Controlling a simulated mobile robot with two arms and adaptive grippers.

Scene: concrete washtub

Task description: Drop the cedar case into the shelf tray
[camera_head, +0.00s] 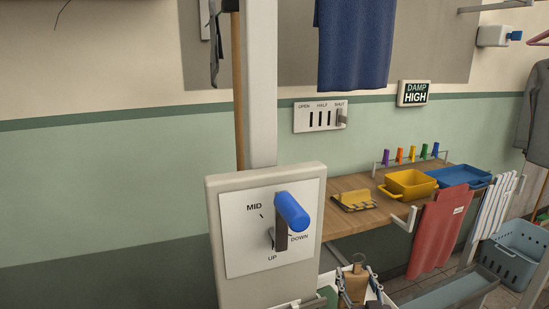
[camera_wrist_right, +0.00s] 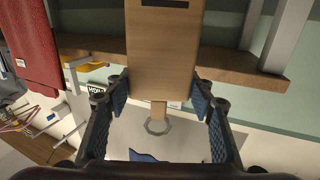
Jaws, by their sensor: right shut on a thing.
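The cedar case (camera_wrist_right: 160,55) is a flat tan wooden block with a dark slot and a grey ring on a short neck. In the head view the case (camera_head: 356,279) is small at the bottom centre, ring upward. My right gripper (camera_head: 358,288) is shut on it, with blue-padded fingers on both sides in the wrist view (camera_wrist_right: 160,92). A shallow blue tray (camera_head: 458,177) sits on the wooden shelf (camera_head: 350,218), towards its far right end. The held case is in front of the shelf and apart from the tray. My left gripper is not in view.
A yellow tub (camera_head: 408,184) and a yellow striped item (camera_head: 353,201) also sit on the shelf. Coloured pegs (camera_head: 412,156) stand behind. A red towel (camera_head: 438,232) hangs at the front edge. A lever panel (camera_head: 268,225) on a post stands left.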

